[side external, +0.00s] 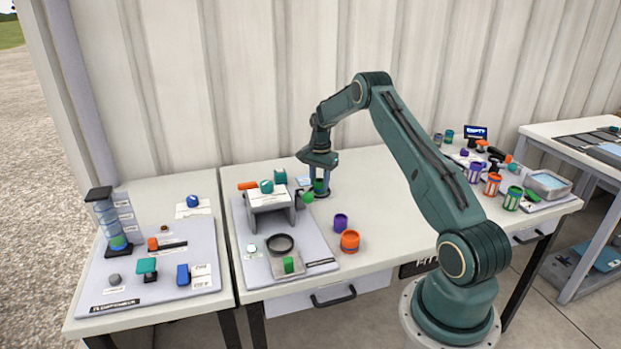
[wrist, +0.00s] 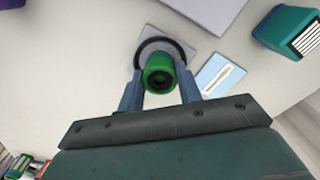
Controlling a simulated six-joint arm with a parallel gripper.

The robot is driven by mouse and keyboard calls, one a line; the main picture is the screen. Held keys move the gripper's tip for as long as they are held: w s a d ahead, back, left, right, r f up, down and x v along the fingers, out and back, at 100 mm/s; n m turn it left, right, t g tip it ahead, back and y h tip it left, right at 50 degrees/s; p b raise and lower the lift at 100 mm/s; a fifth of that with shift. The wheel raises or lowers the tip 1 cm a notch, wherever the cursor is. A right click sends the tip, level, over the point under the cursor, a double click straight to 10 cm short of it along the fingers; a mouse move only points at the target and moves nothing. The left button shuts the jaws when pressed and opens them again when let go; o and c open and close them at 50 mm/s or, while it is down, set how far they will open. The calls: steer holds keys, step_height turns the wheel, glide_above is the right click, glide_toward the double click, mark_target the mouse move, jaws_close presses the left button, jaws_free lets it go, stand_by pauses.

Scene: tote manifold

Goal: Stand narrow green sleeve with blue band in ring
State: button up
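A narrow green sleeve (wrist: 158,73) is between the two fingers of my gripper (wrist: 160,80), which look shut on it. Its dark hollow end faces the wrist camera; I cannot make out a blue band. In the side external view the sleeve (side external: 319,186) looks upright at my gripper (side external: 321,184), low over the back of the table. A black ring (wrist: 141,54) on a small grey plate shows behind the sleeve in the wrist view, and its dark rim is low by the fingers in the side view. The sleeve overlaps the ring's near part; I cannot tell whether its lower end is inside.
A light blue card (wrist: 219,76) lies right of the ring in the wrist view. A teal block (wrist: 290,32) is farther right. In the side view, a grey stand (side external: 270,199) is to the left, with purple (side external: 341,221) and orange (side external: 350,241) cylinders in front.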

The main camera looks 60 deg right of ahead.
mark_target(319, 180)
steer(key=o, duration=0.5)
steer(key=shift+r, duration=0.1)
step_height(319, 180, up, 14)
stand_by(0.6)
